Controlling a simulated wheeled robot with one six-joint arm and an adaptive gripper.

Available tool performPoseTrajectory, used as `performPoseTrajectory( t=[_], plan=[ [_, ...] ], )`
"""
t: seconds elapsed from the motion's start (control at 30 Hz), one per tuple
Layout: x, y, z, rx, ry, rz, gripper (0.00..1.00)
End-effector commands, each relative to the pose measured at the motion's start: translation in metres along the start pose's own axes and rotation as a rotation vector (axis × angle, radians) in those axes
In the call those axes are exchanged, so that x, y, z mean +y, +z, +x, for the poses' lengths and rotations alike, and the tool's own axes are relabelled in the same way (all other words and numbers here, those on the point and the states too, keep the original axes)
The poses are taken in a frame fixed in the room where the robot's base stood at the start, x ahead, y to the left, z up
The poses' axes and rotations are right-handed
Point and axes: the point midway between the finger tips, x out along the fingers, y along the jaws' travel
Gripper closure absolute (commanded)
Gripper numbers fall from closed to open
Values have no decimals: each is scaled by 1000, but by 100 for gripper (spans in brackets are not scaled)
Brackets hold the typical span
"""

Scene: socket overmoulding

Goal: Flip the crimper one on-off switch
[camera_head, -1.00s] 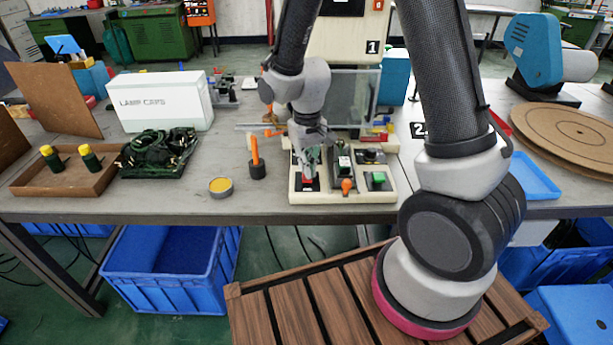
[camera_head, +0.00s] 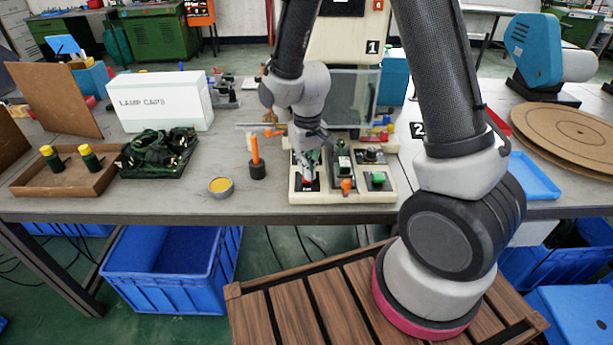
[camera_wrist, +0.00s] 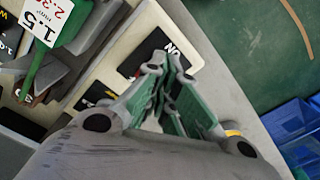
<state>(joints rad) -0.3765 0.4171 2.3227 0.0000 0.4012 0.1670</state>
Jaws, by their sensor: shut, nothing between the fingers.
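The on-off switch (camera_head: 308,184) sits on a black plate at the left front of the cream control panel (camera_head: 340,197), with a little red showing beneath my gripper. My gripper (camera_head: 311,168) points down just over this switch. In the wrist view, the closed green-sided fingers of my gripper (camera_wrist: 165,68) lie over the black plate, beside its white "ON" lettering (camera_wrist: 172,50). The fingers hide most of the switch, so its position and any contact cannot be told. The crimper marked 1 (camera_head: 372,47) stands behind.
Right of the switch on the panel are a digital display (camera_head: 344,161), an orange knob (camera_head: 347,186) and a green button (camera_head: 378,179). An orange-handled tool (camera_head: 255,150) stands left of the panel. A yellow-topped tin (camera_head: 220,185) lies farther left, with bare table around it.

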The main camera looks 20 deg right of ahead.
Motion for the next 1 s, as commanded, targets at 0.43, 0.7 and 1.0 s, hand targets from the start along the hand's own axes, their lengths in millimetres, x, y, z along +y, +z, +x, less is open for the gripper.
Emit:
performPoseTrajectory(
  t=[0.43, 0.7, 1.0],
  plan=[
    [0, 0, 7, -2, 0, 0, 100],
    [0, 0, 11, -1, 0, 0, 100],
    [0, 0, 15, -1, 0, 0, 100]
  ],
)
